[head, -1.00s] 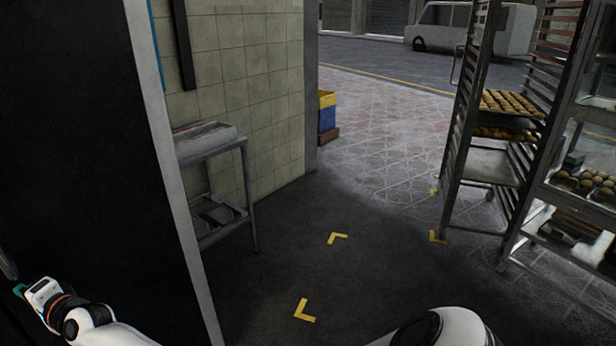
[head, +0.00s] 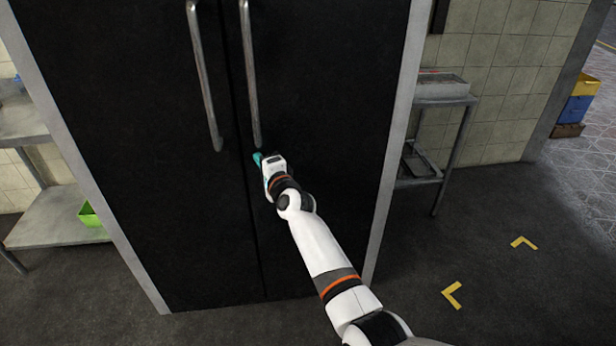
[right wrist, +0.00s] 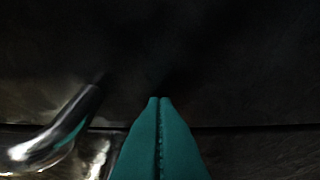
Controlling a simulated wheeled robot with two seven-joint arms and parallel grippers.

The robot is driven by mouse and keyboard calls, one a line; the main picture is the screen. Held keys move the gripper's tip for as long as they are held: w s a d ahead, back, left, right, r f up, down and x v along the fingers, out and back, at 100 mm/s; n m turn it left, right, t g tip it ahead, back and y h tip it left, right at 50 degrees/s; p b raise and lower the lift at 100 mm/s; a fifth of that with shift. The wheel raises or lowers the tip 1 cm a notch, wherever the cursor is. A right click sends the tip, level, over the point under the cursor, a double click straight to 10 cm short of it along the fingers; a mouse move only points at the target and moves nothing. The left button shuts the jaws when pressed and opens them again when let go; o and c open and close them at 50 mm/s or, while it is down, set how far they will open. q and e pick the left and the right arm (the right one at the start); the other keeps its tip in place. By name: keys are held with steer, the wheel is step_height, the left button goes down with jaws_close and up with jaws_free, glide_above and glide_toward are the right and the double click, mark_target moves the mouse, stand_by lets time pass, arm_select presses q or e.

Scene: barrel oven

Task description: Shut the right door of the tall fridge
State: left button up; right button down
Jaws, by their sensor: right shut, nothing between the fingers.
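The tall fridge has two dark doors in a light grey frame. The right door (head: 325,90) looks flush with the left door (head: 130,120), with a thin dark seam between them. Each door has a vertical metal handle near the seam; the right door's handle (head: 252,75) ends just above my right gripper (head: 257,159). That gripper is shut and empty, with its teal fingertips at the right door's face just below the handle. In the right wrist view the closed teal fingers (right wrist: 160,140) point at a dark surface, with a shiny handle end (right wrist: 60,135) to the left. My left gripper is not in view.
A metal stand (head: 445,100) with a tray is right of the fridge. A shelf (head: 60,215) with a green bin (head: 90,214) is at the left. Yellow floor marks (head: 453,294) lie on open floor at the right. Blue and yellow crates (head: 578,100) stand by the wall.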

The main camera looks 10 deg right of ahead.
steer(key=p+v, duration=0.8)
steer(key=v, duration=0.4)
steer(key=s+d+f+n+g+h, duration=0.1)
steer(key=s+d+f+n+g, duration=0.15)
steer(key=s+f, duration=0.65)
steer(key=s+d+f+n+g+h, duration=0.1)
steer(key=s+f+n+g, duration=0.25)
steer(key=f, duration=1.05)
steer(key=s+d+f+n+g+h, duration=0.1)
steer(key=s+d+f+n+g, duration=0.1)
steer(key=s+f, duration=0.7)
steer(key=s+d+f+n+g, duration=0.2)
steer(key=s+f, duration=0.4)
steer(key=s, duration=0.5)
steer(key=s+d+f+n+g+h, duration=0.1)
steer(key=s+d+f+n+g, duration=0.2)
steer(key=s, duration=0.9)
steer(key=s+d+f+n+g+h, duration=0.1)
steer(key=s+d+f+n+g, duration=0.2)
steer(key=s+f, duration=0.6)
steer(key=s+d+n, duration=0.1)
steer(key=s+d, duration=0.1)
steer(key=s, duration=0.1)
steer(key=shift+f, duration=0.1)
